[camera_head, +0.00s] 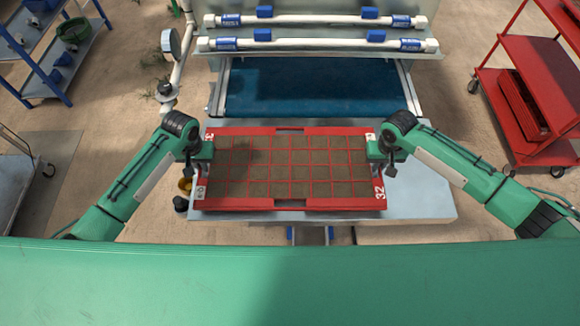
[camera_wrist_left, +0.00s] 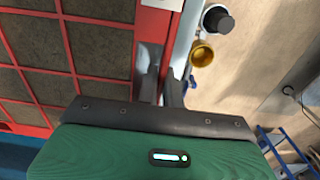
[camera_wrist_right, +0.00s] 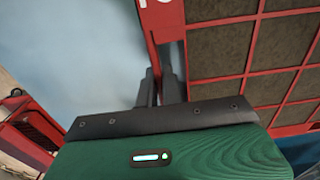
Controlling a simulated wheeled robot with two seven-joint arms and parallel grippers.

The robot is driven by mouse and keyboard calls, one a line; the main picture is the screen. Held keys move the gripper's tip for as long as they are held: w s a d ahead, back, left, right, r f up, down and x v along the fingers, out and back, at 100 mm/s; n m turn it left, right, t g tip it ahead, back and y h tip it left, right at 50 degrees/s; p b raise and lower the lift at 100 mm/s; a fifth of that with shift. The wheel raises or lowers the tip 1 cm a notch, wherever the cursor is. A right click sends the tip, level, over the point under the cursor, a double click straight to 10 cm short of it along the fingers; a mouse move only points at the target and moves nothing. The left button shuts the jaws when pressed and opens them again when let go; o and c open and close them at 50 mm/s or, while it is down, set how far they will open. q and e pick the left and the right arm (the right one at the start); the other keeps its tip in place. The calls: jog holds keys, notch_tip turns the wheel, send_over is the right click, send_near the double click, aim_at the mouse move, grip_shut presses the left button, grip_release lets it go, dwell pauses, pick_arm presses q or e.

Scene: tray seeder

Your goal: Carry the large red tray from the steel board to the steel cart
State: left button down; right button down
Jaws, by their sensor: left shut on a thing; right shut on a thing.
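The large red tray (camera_head: 290,203), with a red grid over brown soil-filled cells, is over the steel board (camera_head: 430,205); I cannot tell whether it touches the board. My left gripper (camera_head: 203,171) is shut on the tray's left rim, and the rim (camera_wrist_left: 172,65) shows between its fingers in the left wrist view. My right gripper (camera_head: 377,170) is shut on the right rim, also seen in the right wrist view (camera_wrist_right: 160,60). A grey metal cart, perhaps the steel cart (camera_head: 14,180), is partly in view at the left edge.
A machine with a blue belt (camera_head: 310,88) and white pipes (camera_head: 320,44) stands just beyond the tray. A red shelf cart (camera_head: 535,80) is at the right, a blue rack (camera_head: 60,60) at the upper left. Bare floor (camera_head: 110,150) lies left of the board.

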pick_arm(q)
jog(key=shift+w+r, duration=0.1)
jog(key=shift+r, duration=0.05)
pick_arm(e)
jog(key=shift+w+r, duration=0.1)
jog(key=shift+r, duration=0.05)
